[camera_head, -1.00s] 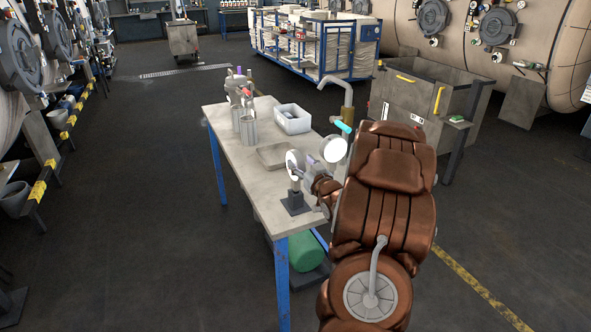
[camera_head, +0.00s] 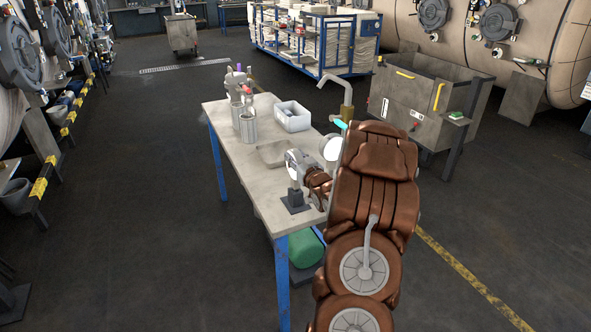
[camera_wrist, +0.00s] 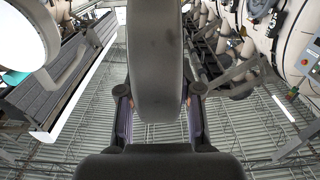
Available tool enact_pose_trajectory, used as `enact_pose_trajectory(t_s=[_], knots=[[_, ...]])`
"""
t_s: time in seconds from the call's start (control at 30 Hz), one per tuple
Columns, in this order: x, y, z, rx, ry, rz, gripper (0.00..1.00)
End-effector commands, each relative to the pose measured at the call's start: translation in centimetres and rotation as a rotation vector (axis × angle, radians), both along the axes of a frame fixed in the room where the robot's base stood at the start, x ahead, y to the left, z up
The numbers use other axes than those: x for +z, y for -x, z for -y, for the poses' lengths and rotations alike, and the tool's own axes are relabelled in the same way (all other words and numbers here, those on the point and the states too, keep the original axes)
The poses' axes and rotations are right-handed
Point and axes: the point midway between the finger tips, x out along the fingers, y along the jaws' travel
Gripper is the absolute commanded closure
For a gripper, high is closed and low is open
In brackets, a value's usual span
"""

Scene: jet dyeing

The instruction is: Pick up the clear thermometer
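I cannot make out a clear thermometer in either view. Two metal cups stand on the far half of the worktable (camera_head: 236,157); the front cup (camera_head: 248,128) and the one behind it hold thin tools, too small to tell apart.
A white bin (camera_head: 293,117) and a shallow tray (camera_head: 272,154) are on the table. A second bright disc (camera_head: 331,148) is beside my gripper. A grey metal tank (camera_head: 425,100) stands behind on the right. A green drum (camera_head: 306,250) lies under the table.

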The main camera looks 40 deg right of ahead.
Motion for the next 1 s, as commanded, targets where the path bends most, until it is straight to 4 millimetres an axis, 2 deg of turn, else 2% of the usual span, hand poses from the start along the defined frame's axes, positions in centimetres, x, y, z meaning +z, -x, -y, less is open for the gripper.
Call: enact_pose_trajectory(t_s=[0.03, 0.3, 0.77, 1.0], knots=[[0.0, 0.0, 0.0, 0.000, 0.000, 0.000, 0.74], [0.0, 0.0, 0.0, 0.000, 0.000, 0.000, 1.00], [0.3, 0.0, 0.0, 0.000, 0.001, 0.001, 1.00], [2.5, 0.0, 0.0, 0.000, 0.007, 0.007, 1.00]])
